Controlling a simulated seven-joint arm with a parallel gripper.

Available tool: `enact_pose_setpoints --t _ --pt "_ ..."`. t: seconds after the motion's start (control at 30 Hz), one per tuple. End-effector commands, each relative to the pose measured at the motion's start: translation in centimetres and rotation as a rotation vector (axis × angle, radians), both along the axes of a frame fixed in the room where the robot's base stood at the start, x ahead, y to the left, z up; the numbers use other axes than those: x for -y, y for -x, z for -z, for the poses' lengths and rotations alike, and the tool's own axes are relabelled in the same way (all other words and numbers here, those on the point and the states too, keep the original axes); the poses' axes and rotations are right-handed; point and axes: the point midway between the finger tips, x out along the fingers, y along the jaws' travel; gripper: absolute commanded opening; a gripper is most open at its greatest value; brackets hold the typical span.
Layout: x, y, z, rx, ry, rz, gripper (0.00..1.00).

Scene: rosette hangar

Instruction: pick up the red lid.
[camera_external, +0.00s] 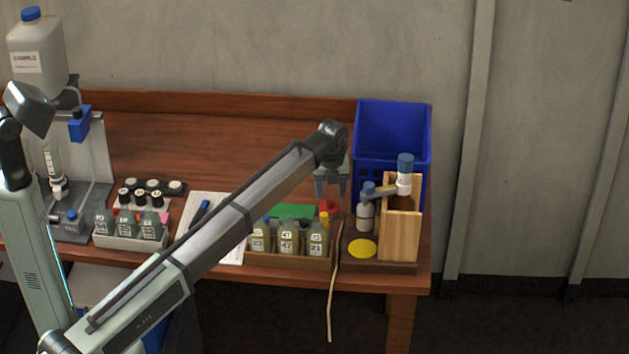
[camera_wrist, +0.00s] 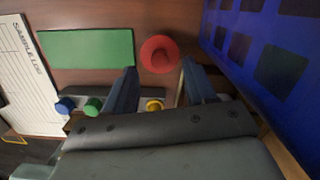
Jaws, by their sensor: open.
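The red lid (camera_wrist: 160,54) lies on the brown table just beyond my fingertips in the wrist view. It is round, with a darker raised middle. In the external view the red lid (camera_external: 328,206) shows small, below my gripper and behind the bottle row. My gripper (camera_external: 331,190) points down above the table. In the wrist view its two fingers (camera_wrist: 157,76) stand apart with nothing between them at the tips, and the lid appears near the gap.
A green rectangle (camera_wrist: 87,48) lies left of the lid. The blue crate (camera_external: 392,128) stands close on the right. Bottles with a yellow cap (camera_wrist: 154,105) stand in a tray in front. A wooden holder (camera_external: 402,235) with bottles is at the right. A cord (camera_external: 332,285) hangs over the edge.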

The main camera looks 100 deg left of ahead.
Motion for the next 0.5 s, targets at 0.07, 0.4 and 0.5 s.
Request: enact_pose_setpoints --t 0.07,0.4,0.5 --pt "0.0 0.1 1.2 -0.001 0.001 0.000 0.55" --pt "-0.3 0.1 3.6 0.000 0.000 0.000 0.55" --pt "-0.3 0.1 3.6 0.000 0.000 0.000 0.55"
